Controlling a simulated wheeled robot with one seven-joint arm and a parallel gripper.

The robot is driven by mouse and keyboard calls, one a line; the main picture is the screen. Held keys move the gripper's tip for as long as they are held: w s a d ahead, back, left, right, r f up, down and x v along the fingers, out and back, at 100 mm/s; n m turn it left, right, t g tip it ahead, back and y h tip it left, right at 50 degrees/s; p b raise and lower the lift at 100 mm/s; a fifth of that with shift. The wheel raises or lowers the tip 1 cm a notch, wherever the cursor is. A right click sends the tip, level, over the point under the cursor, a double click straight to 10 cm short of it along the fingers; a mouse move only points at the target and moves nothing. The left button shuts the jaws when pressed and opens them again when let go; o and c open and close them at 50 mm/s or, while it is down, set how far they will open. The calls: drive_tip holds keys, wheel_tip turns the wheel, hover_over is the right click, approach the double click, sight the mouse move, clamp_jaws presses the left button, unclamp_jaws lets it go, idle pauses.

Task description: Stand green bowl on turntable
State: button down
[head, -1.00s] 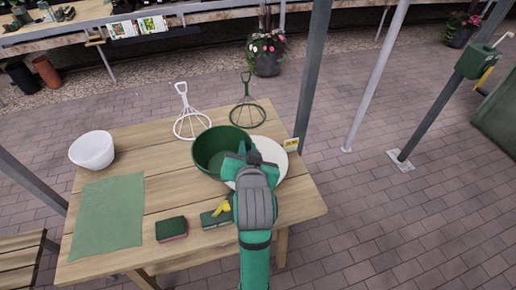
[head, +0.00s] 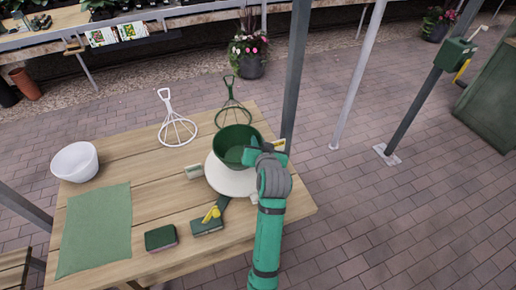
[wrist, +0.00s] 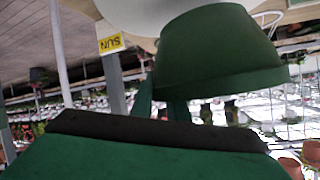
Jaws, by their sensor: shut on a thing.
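The green bowl (head: 230,149) is upright over the far part of the round cream turntable (head: 226,184) in the head view. My gripper (head: 257,152) is shut on the bowl's right side. In the wrist view, which is upside down, the bowl (wrist: 215,50) fills the upper right and its narrow base is close to the pale disc of the turntable (wrist: 150,12). I cannot tell whether base and disc touch. The gripper's fingers (wrist: 165,110) meet the rim; the contact is partly hidden by my gripper's body.
Two wire stands, white (head: 177,127) and green (head: 233,103), stand behind. A white bowl (head: 75,162) and green cloth (head: 96,229) are at left. Two dark green blocks (head: 160,238) (head: 207,226) lie in front, one with a yellow item (head: 211,213). A small sign (wrist: 110,43) is near the turntable.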

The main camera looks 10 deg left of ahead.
drive_tip(key=shift+w+f, duration=0.15)
drive_tip(key=shift+f, duration=0.05)
wheel_tip(320, 180, down, 3)
drive_tip(key=shift+w+f, duration=0.1)
drive_tip(key=shift+f, duration=0.1)
drive_tip(key=c, duration=1.7)
unclamp_jaws()
